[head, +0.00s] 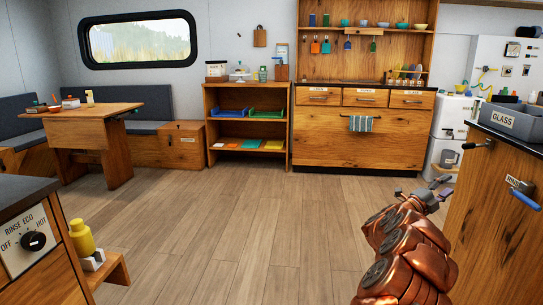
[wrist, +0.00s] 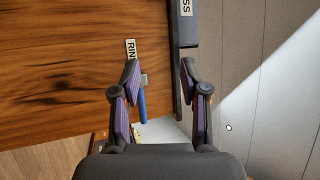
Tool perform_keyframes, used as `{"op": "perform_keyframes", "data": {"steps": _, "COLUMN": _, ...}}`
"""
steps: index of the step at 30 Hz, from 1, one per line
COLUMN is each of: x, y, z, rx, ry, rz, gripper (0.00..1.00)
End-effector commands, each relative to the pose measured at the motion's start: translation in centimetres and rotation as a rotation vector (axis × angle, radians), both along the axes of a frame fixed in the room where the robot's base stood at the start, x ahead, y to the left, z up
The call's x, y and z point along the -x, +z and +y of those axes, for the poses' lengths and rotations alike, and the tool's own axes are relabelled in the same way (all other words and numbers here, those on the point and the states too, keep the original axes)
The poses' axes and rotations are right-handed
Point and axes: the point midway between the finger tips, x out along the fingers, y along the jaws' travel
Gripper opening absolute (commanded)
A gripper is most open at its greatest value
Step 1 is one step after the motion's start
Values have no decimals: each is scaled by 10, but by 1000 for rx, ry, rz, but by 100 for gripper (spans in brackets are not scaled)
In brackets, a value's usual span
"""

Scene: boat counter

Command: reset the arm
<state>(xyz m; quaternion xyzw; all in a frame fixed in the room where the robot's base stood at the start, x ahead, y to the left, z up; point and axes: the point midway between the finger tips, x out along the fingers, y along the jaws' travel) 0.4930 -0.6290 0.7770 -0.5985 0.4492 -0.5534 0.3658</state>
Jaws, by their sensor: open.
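My gripper (head: 440,187) is at the end of my copper-coloured arm, at the lower right of the head view, beside the wooden counter on the right. In the wrist view my gripper (wrist: 159,75) is open, with its two dark, purple-padded fingers apart and nothing between them that I can see held. A blue handle-like item (wrist: 141,105) shows beyond the left finger, against the wooden face.
A dial cabinet (head: 30,245) and yellow bottle (head: 82,238) stand at lower left. The middle floor (head: 240,225) is clear.

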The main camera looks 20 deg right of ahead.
Motion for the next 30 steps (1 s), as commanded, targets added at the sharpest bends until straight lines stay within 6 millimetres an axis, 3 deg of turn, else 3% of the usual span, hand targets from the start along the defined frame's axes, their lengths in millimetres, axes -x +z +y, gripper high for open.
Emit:
{"op": "perform_keyframes", "data": {"steps": 1, "x": -27, "y": 23, "z": 13, "rx": -36, "ry": 80, "rz": 14, "gripper": 44}}
{"op": "perform_keyframes", "data": {"steps": 6, "x": -108, "y": 59, "z": 69, "rx": -129, "ry": 335, "rz": 99, "gripper": 44}}
{"op": "perform_keyframes", "data": {"steps": 12, "x": -182, "y": 100, "z": 159, "rx": -202, "ry": 630, "rz": 238, "gripper": 44}}
{"op": "perform_keyframes", "data": {"steps": 15, "x": -208, "y": 124, "z": 210, "rx": -218, "ry": 768, "rz": 316, "gripper": 44}}
{"op": "perform_keyframes", "data": {"steps": 19, "x": -230, "y": 146, "z": 284, "rx": -232, "ry": 952, "rz": 442, "gripper": 44}}
{"op": "perform_keyframes", "data": {"steps": 23, "x": -237, "y": 168, "z": 360, "rx": -230, "ry": 1126, "rz": 585, "gripper": 44}}
{"op": "perform_keyframes", "data": {"steps": 26, "x": -230, "y": 179, "z": 420, "rx": -221, "ry": 1255, "rz": 712, "gripper": 44}}
{"op": "perform_keyframes", "data": {"steps": 30, "x": -204, "y": 193, "z": 500, "rx": -194, "ry": 1425, "rz": 916, "gripper": 44}}
